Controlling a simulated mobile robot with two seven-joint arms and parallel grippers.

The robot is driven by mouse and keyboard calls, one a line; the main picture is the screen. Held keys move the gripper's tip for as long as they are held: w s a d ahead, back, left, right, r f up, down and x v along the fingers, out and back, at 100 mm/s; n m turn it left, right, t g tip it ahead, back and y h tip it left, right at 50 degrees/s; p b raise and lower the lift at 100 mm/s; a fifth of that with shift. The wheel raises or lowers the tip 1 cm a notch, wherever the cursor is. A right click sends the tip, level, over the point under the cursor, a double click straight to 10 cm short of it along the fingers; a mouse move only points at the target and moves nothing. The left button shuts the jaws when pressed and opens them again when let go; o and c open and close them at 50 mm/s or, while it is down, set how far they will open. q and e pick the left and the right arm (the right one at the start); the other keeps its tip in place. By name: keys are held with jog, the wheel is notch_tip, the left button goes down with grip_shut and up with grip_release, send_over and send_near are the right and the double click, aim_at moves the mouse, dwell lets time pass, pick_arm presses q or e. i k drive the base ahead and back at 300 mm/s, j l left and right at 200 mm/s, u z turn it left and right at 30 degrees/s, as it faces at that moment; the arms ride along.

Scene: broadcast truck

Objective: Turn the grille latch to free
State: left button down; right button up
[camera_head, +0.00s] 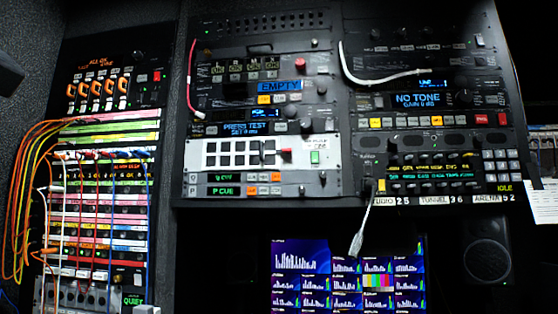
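A pale panel (213,176) in the middle rack has a grid of dark square openings, like a grille (240,153). A small red-tipped piece (285,152) sticks out sideways at the grid's right edge; it looks like the latch, but I cannot be sure. A green-lit button (315,157) sits to its right on the same panel. Neither of my grippers shows in the head view, and nothing is touching the panel.
A patch bay (105,185) with orange, red, white and blue cables stands at left. Monitors (345,275) and a round speaker (487,262) are below. The space before the pale panel looks clear.

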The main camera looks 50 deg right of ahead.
aim_at(288, 151)
jog(key=z, duration=1.35)
jog(key=u, duration=1.5)
jog(key=z, duration=1.85)
jog(key=j+z, duration=0.25)
jog(key=z, duration=0.2)
jog(key=i+j+z, duration=0.1)
jog(key=j+z, duration=0.15)
jog(key=z, duration=0.25)
jog(key=j+z, duration=0.25)
jog(key=z, duration=0.2)
